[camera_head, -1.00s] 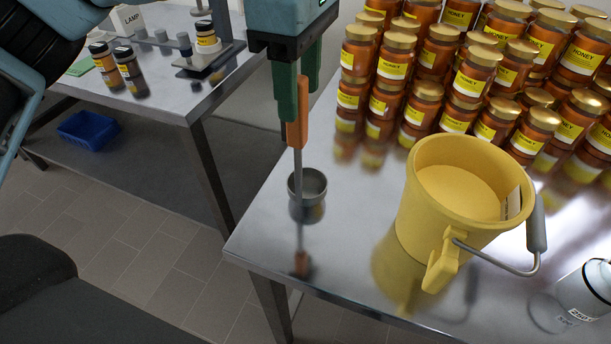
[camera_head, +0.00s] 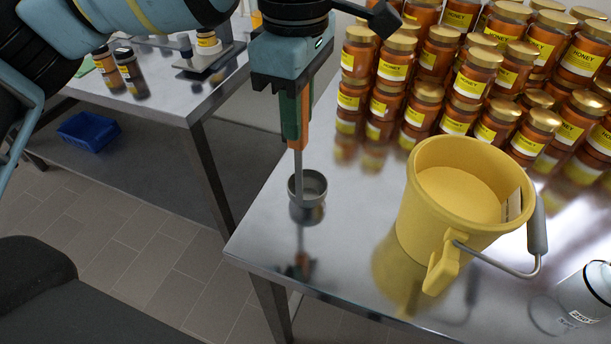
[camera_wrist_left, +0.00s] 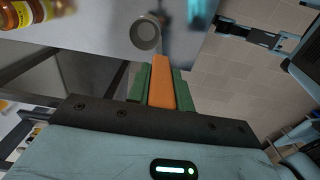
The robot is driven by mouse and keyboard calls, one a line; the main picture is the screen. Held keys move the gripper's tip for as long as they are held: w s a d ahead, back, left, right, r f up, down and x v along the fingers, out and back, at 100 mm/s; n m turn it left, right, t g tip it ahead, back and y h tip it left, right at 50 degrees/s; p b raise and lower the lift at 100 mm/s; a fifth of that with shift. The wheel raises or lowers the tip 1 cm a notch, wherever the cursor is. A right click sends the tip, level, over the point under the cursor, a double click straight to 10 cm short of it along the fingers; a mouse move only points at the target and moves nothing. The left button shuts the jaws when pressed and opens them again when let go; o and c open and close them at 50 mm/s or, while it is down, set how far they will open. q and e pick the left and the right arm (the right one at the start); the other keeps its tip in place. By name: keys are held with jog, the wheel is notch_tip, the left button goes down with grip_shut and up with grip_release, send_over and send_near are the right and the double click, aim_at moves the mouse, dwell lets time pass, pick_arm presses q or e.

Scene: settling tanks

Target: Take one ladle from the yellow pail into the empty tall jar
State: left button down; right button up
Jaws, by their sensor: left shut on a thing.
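The ladle has an orange handle, a thin grey shaft and a small grey bowl (camera_head: 308,190). It stands upright near the table's left edge, its bowl at or just above the steel top. My left gripper (camera_head: 295,135) points down, shut on the orange handle; the left wrist view shows the handle (camera_wrist_left: 163,85) between the green fingers. The yellow pail (camera_head: 415,205) stands right of the ladle, with yellow contents and its wire handle hanging to the right. A pale labelled vessel (camera_head: 588,290) is cut off at the right edge; I cannot tell whether it is the tall jar.
Many honey jars (camera_head: 470,85) stand stacked behind the pail. The steel table (camera_head: 345,250) is bare around the ladle, its edge close on the left. A second bench (camera_head: 160,100) with small bottles stands at the left, a blue bin (camera_head: 88,131) below it.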

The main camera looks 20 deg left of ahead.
pick_arm(q)
jog(key=shift+r, duration=0.15)
jog(key=shift+r, duration=0.5)
jog(key=shift+s+d+r, duration=0.1)
jog(key=shift+s+r, duration=0.1)
jog(key=shift+r, duration=0.4)
jog(key=shift+s+d+r, duration=0.1)
jog(key=shift+s+r, duration=0.05)
jog(key=shift+r, duration=0.45)
jog(key=s+d+r+b, duration=0.1)
jog(key=s+d, duration=0.3)
jog(key=s, duration=1)
jog(key=shift+s+d+r, duration=0.15)
jog(key=shift+s, duration=0.15)
